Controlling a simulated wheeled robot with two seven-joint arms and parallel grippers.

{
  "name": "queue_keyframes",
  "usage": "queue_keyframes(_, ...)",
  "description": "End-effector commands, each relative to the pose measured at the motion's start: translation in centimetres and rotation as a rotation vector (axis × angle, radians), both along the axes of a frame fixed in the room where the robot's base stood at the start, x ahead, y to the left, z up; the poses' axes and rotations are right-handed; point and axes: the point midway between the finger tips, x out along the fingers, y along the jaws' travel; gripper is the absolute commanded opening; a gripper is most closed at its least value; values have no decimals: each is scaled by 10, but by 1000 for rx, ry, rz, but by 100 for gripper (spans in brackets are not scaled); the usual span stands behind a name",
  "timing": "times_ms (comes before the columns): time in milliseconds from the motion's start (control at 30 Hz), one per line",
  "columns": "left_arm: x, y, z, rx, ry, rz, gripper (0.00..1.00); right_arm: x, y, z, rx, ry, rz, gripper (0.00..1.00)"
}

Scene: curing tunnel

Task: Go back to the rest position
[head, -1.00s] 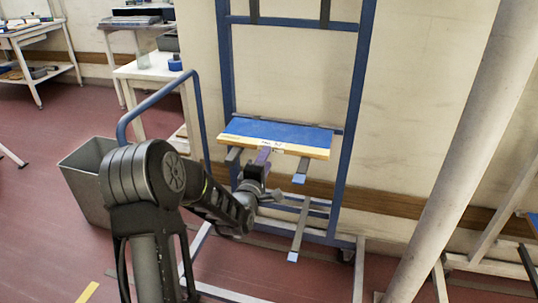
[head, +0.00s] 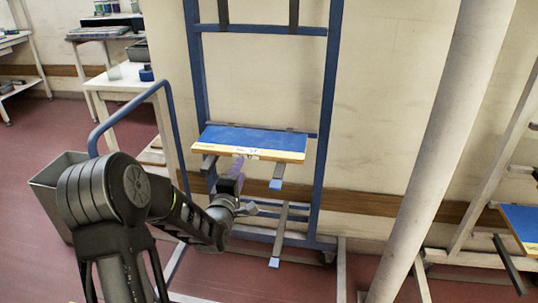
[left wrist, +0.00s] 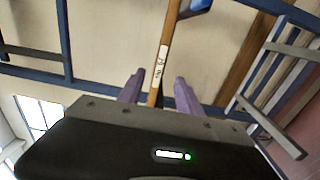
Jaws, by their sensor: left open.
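My left gripper (head: 237,168) is open, in front of the near edge of a blue-topped board (head: 250,139). Its purple fingers also show in the left wrist view (left wrist: 158,92). There the board's light wooden edge (left wrist: 161,60), with a white label, runs upward from between the open fingers in the picture. No grip on it shows. The board lies flat on the arms of a blue rack (head: 325,120). My right gripper is in neither view.
A grey bin (head: 50,195) stands at the left, behind my left arm. A white table (head: 120,78) with a blue item stands beyond it. A thick pale slanted post (head: 435,150) is to the right, with another blue board (head: 522,225) past it.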

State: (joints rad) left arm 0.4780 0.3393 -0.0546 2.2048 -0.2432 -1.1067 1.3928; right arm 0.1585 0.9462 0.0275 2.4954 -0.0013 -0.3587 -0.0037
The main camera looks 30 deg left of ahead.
Motion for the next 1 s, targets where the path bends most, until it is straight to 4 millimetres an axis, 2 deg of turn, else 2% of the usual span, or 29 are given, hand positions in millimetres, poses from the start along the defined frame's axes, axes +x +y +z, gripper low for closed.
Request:
queue_keyframes(233, 0, 0, 0, 13, 5, 0, 42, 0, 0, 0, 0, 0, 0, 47)
queue_keyframes(367, 0, -1, -7, 95, 62, -5, 42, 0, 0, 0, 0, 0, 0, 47)
queue_keyframes(467, -3, -4, -29, 213, 189, -19, 42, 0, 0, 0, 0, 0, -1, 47)
queue_keyframes(533, -10, -17, -63, 312, 338, -65, 42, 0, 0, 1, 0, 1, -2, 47)
queue_keyframes(567, -15, -26, -82, 355, 411, -99, 42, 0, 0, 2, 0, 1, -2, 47)
queue_keyframes(600, -21, -43, -105, 406, 503, -159, 42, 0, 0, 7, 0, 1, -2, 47)
queue_keyframes(667, -34, -74, -138, 475, 630, -267, 42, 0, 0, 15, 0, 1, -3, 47)
queue_keyframes(700, -45, -97, -160, 517, 709, -350, 42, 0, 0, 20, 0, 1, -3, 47)
queue_keyframes(767, -66, -132, -188, 575, 811, -485, 42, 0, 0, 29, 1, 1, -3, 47)
queue_keyframes(867, -109, -193, -226, 651, 943, -724, 42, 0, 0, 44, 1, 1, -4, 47)
queue_keyframes(900, -130, -218, -237, 675, 985, -824, 42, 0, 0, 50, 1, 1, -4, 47)
queue_keyframes(967, -163, -253, -249, 705, 1035, -975, 42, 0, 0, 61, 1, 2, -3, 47)
queue_keyframes(1000, -187, -274, -256, 718, 1063, -1071, 42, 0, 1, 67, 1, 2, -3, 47)
